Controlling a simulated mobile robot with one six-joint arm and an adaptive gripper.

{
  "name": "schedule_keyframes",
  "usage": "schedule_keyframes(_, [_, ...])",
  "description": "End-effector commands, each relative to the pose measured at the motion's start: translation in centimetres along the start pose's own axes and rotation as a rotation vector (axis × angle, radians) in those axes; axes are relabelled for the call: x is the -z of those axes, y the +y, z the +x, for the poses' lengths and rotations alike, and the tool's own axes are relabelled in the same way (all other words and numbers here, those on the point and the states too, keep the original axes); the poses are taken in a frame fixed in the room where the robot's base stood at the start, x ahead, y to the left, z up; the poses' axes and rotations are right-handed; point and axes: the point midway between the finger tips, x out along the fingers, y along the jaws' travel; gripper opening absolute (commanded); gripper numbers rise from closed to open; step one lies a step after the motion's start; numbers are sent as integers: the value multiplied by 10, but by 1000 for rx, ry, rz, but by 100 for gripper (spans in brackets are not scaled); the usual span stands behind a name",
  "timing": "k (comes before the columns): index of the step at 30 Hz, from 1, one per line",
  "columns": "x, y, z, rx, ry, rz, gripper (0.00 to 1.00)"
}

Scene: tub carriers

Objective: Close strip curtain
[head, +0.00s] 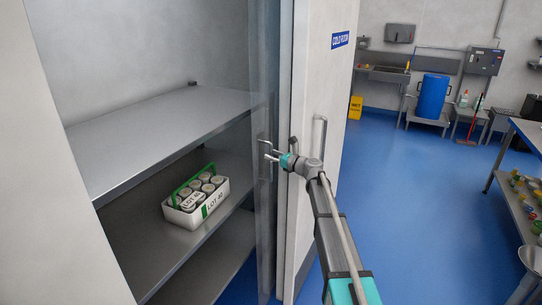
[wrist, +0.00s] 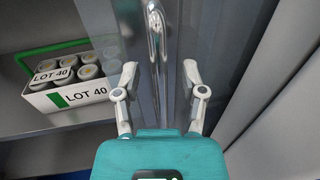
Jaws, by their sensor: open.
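The strip curtain (head: 263,210) is a clear, see-through sheet hanging upright at the right side of the cold room opening. It also shows in the wrist view (wrist: 118,25) as a pale translucent panel. My gripper (head: 268,150) is at the curtain's edge at about mid height. In the wrist view my gripper (wrist: 160,82) has its two fingers spread, one on each side of a shiny upright bar (wrist: 156,40). The bar appears to be at the curtain's edge. I cannot tell whether either finger touches it.
A white door (head: 335,90) with an upright handle (head: 320,135) stands right of the curtain. Blue floor (head: 400,190) is open further right.

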Motion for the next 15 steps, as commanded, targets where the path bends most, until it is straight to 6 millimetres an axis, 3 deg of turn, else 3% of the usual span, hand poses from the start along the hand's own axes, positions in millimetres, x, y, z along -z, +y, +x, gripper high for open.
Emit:
schedule_keyframes(14, [0, 0, 8, 0, 0, 0, 54])
schedule_keyframes(15, [0, 0, 8, 0, 0, 0, 46])
